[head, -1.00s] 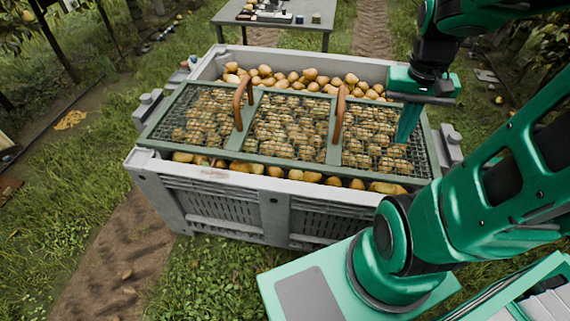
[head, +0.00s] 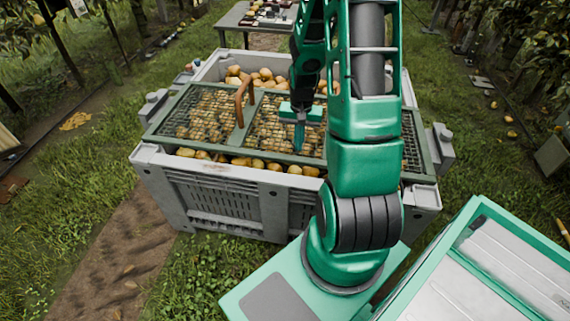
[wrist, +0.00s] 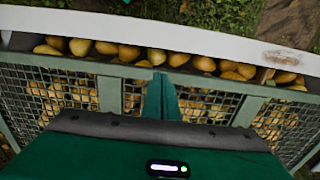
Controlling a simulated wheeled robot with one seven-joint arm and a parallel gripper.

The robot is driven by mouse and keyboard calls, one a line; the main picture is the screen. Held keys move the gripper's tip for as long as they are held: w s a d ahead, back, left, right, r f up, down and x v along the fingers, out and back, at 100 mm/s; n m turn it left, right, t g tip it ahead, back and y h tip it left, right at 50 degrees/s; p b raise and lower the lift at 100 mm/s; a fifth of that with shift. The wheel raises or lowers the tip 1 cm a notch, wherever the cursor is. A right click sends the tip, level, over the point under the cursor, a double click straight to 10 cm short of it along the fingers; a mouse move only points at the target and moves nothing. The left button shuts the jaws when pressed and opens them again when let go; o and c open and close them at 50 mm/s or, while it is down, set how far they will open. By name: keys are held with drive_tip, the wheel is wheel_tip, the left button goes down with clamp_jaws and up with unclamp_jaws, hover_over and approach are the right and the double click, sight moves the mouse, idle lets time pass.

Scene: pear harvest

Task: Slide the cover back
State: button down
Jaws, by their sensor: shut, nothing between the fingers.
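The cover (head: 205,118) is a green-framed mesh panel lying across the grey bin, over its middle and front part. It also shows in the wrist view (wrist: 110,92). One brown arched handle (head: 241,102) stands on its left divider; the other handle is hidden behind my arm. My gripper (head: 299,142) is shut and empty, pointing down over the middle mesh panel, right of the visible handle. It also shows in the wrist view (wrist: 162,88) over the mesh near the cover's front rail. I cannot tell whether the tips touch the mesh.
The grey bin (head: 176,160) holds many yellow pears, showing behind the cover and in a strip along the front. The bin's front rim (wrist: 150,30) crosses the wrist view. A table (head: 236,22) with small items stands behind. Grass surrounds the bin.

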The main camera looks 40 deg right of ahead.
sight(296, 162)
drive_tip(key=f, duration=1)
drive_tip(key=shift+w+a+f, duration=0.15)
drive_tip(key=shift+a, duration=0.05)
